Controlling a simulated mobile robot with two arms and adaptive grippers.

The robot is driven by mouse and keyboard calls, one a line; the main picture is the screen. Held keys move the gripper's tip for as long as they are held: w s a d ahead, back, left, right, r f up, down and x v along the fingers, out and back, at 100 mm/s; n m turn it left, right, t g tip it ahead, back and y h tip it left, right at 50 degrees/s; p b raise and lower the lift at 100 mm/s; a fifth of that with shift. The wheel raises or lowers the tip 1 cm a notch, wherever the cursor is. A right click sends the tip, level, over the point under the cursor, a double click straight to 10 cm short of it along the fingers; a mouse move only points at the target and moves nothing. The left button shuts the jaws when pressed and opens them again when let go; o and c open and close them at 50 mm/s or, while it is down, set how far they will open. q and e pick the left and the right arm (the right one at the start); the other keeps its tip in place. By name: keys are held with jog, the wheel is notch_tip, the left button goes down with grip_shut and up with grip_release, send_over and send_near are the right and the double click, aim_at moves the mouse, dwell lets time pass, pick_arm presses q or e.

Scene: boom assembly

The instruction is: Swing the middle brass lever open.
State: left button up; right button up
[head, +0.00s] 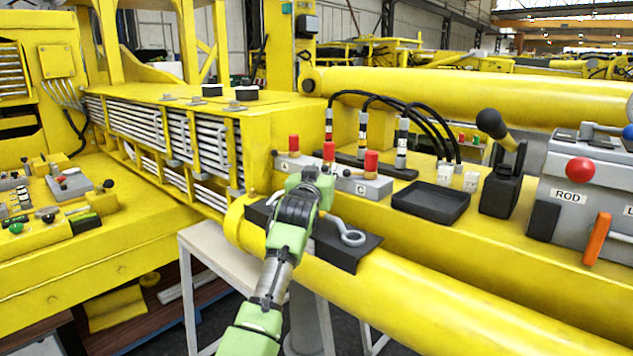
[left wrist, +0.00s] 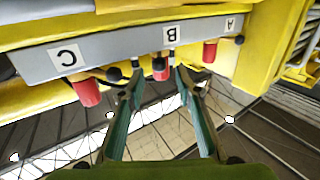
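The middle lever (head: 328,151) stands upright just beyond my left gripper (head: 318,183), which hides part of the block. In the left wrist view the picture is upside down. There the middle lever (left wrist: 160,68) is below label B (left wrist: 172,37), and my left gripper (left wrist: 158,84) is open, its fingertips apart on either side of the lever in the picture. Whether they touch it cannot be told. My right gripper is not in view.
The left lever (head: 294,143) and right lever (head: 371,161) stand close on each side. An eye bolt (head: 352,238) lies on a black mat (head: 340,256) in front. A black tray (head: 430,202) and black hoses (head: 425,115) are to the right.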

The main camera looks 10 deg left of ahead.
pick_arm(q)
jog(key=s, duration=0.7)
jog(key=shift+s, duration=0.35)
jog(key=shift+c, duration=0.3)
